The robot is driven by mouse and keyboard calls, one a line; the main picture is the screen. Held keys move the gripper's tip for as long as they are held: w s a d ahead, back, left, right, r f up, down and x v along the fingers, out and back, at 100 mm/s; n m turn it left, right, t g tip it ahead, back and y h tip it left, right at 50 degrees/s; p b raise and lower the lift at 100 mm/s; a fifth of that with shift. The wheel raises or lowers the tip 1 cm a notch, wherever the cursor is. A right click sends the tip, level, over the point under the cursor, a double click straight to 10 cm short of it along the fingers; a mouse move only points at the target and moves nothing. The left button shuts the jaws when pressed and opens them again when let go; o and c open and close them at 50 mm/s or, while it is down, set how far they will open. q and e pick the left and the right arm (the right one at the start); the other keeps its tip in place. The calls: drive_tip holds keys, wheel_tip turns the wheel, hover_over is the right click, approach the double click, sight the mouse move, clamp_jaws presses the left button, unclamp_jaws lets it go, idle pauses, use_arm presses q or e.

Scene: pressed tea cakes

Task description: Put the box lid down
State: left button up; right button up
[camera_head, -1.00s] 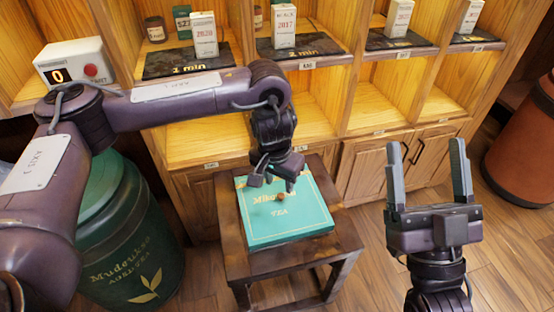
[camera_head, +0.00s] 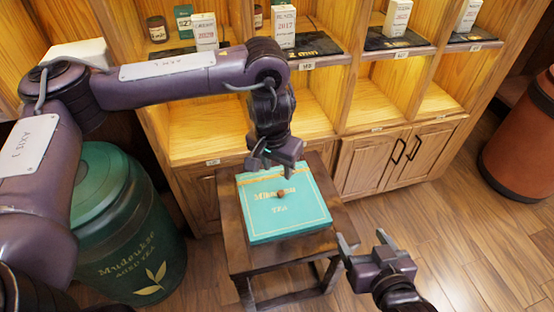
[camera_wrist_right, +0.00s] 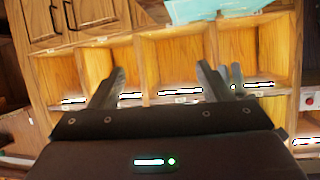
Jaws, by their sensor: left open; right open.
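The teal box lid (camera_head: 310,215) with gold lettering and a small brown knob (camera_head: 281,194) lies flat on the box on a dark wooden stool (camera_head: 240,262). The box under it is mostly hidden. My left gripper (camera_head: 268,160) is open and empty, over the lid's back edge behind the knob. My right gripper (camera_head: 362,238) is open and empty, to the right of the stool. In the right wrist view its spread fingers (camera_wrist_right: 163,75) hold nothing, and the teal lid or box (camera_wrist_right: 205,10) shows at the top edge.
A wooden shelf (camera_head: 305,112) with boxed teas and dark slabs stands behind the stool, over cupboard doors (camera_head: 400,160). A green tea bin (camera_head: 130,240) stands left, a brown barrel (camera_head: 520,140) right. The floor (camera_head: 450,230) at right is clear.

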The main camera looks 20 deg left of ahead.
drive_tip(key=shift+s+d+f+g, duration=0.1)
drive_tip(key=shift+s+f+g, duration=0.4)
drive_tip(key=shift+f, duration=0.35)
drive_tip(key=shift+s+d+f+g, duration=0.1)
drive_tip(key=shift+s+f+g, duration=0.4)
drive_tip(key=shift+f, duration=0.3)
